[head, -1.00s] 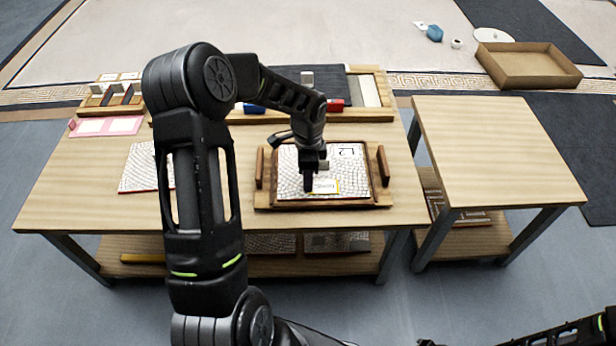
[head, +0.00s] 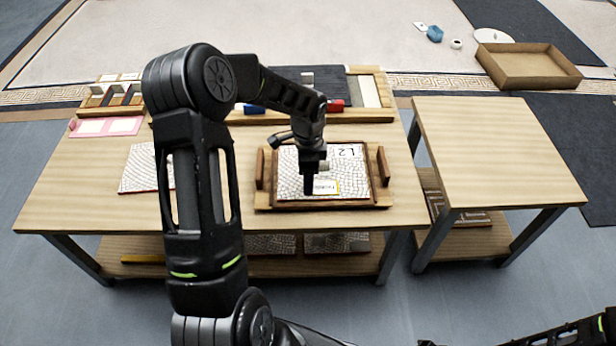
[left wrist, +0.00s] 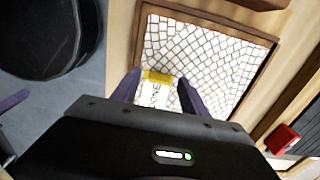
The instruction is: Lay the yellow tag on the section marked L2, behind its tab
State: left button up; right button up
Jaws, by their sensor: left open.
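The yellow tag (head: 326,187), white with printed letters and a yellow edge, appears to lie flat on the cobble-patterned panel marked L2 (head: 347,152), near its front edge. The panel sits in a wooden tray (head: 381,200) on the table. My left gripper (head: 309,188) points down at the tag. In the left wrist view its open fingers (left wrist: 157,93) are on either side of the tag (left wrist: 155,93), whose near end the gripper body hides. I cannot make out a separate tab. Only part of my right arm shows at the lower right; its gripper is out of view.
Wooden side handles (head: 384,166) rise beside the tray. Another patterned panel (head: 140,168) lies left, partly behind my arm. A pink tray (head: 106,126), blue block (head: 254,108) and red block (head: 335,105) are at the back. The side table (head: 500,150) is bare on top.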

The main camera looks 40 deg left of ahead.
pick_arm(q)
notch_tip(320, 180, up, 12)
jog(key=p, duration=0.1)
jog(key=shift+p, duration=0.3)
dwell(0.7)
